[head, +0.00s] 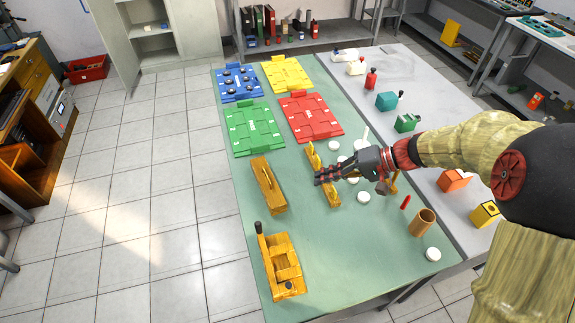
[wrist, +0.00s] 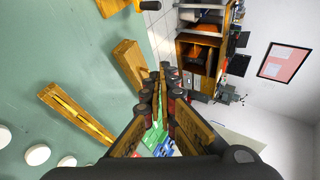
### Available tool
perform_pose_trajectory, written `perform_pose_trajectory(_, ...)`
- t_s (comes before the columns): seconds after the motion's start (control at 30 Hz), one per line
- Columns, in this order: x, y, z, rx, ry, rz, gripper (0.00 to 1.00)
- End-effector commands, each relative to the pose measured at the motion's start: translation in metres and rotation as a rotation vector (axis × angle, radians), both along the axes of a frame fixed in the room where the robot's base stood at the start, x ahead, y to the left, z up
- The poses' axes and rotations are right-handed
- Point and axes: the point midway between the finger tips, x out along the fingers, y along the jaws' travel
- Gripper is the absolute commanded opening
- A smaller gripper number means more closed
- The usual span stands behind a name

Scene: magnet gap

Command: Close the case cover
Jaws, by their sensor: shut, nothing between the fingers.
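My gripper (head: 320,176) is shut and empty, held over the green table and pointing left in the head view. Its dark fingers (wrist: 160,88) show together in the wrist view. I cannot tell for sure which thing is the case with the cover. A wooden block with a raised fin (head: 268,187) lies left of my gripper. A long wooden piece with a yellow strip (head: 315,161) is partly hidden behind my gripper; it also shows in the wrist view (wrist: 75,112). A yellow-brown box-like thing with a dark knob (head: 281,266) stands near the front left edge.
Blue (head: 238,84), yellow (head: 286,73), green (head: 254,129) and red (head: 311,117) panels lie at the table's back. Several white discs (head: 363,197) lie around my gripper. A brown cylinder (head: 422,222) stands at the right. The table's front middle is clear.

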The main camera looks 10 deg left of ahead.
Motion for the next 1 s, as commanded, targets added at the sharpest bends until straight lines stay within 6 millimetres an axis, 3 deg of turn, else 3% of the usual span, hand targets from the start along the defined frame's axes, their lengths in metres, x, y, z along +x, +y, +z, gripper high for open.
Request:
perform_pose_trajectory(0.2, 0.067, 0.009, -0.052, 0.242, -0.021, -0.093, 0.0)
perform_pose_trajectory(0.4, 0.108, 0.005, -0.094, 0.379, -0.08, -0.198, 0.0)
perform_pose_trajectory(0.67, 0.123, 0.004, -0.114, 0.426, -0.113, -0.247, 0.0)
perform_pose_trajectory(0.77, 0.125, 0.014, -0.116, 0.426, -0.114, -0.245, 0.0)
perform_pose_trajectory(1.0, 0.136, 0.057, -0.124, 0.424, -0.112, -0.242, 0.0)
